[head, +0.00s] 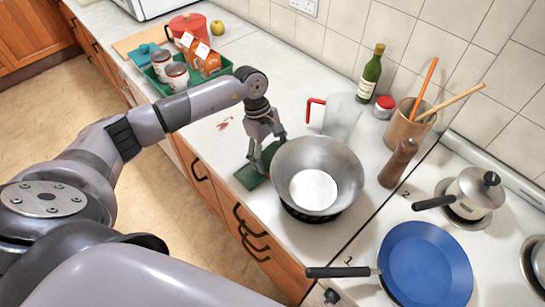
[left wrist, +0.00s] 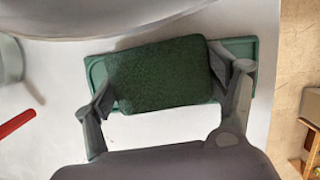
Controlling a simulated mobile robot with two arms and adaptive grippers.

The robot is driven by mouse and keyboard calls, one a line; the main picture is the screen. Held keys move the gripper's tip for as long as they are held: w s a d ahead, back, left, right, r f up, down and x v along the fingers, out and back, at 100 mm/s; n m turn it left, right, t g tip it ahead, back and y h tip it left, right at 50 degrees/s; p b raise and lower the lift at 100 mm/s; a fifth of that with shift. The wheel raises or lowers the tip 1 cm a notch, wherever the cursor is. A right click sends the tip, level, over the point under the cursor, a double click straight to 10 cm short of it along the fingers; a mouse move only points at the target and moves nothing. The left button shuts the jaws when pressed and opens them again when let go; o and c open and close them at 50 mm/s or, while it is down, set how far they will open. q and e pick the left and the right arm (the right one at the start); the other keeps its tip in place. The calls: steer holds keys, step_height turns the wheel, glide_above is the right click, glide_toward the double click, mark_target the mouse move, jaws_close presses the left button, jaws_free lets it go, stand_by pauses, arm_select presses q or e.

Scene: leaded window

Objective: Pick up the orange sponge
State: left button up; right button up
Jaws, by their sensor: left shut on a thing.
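No orange sponge shows in either view. My left gripper (head: 266,150) is shut on a dark green rough-topped pad (left wrist: 160,75), with one finger at each end of it in the left wrist view. The pad lies over a flat green tray (left wrist: 240,52), slightly askew to it; I cannot tell whether it touches the tray. In the head view the tray (head: 248,178) lies at the counter's front edge, left of the steel bowl. Any other colour under the pad is hidden. My right gripper is in neither view.
The large steel bowl (head: 346,178) stands close to my left gripper. A clear jug (head: 342,116) with a red handle is behind it. A green crate (head: 217,76) of cans and packs is at the left. A blue pan (head: 425,265) sits on the hob.

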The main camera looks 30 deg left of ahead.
mark_target(272, 154)
arm_select(q)
steer(key=shift+r, duration=0.4)
step_height(272, 154, up, 19)
steer(key=b, duration=0.5)
steer(key=shift+r, duration=0.1)
steer(key=shift+o, duration=0.8)
steer(key=c, duration=0.5)
